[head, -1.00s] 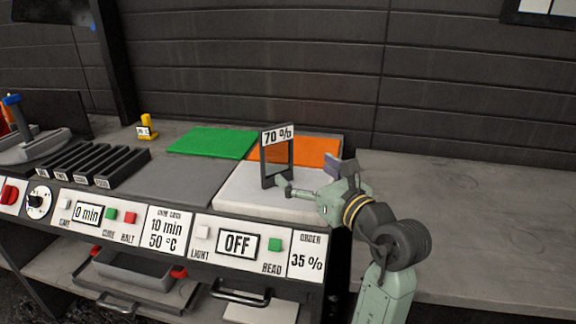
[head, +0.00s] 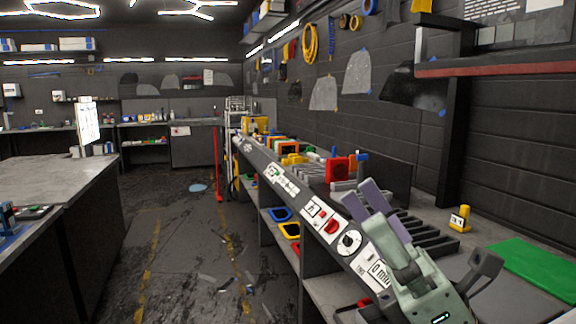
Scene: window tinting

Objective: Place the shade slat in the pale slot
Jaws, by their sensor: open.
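My gripper (head: 362,200) is in the lower right of the head view, with purple finger pads pointing up and left. It is open, and I see nothing between its fingers. A dark slotted rack (head: 432,238) lies on the bench just behind and right of it, partly covered by my arm. I cannot make out the rack's slot labels or tell which slot is pale. I cannot pick out the shade slat in this view.
A green panel (head: 535,268) and a yellow tag block (head: 460,218) lie on the bench at right. A dial (head: 349,242) and red button (head: 331,227) are on the front panel. A dark post (head: 455,130) rises behind. The aisle floor (head: 190,240) at left is mostly open.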

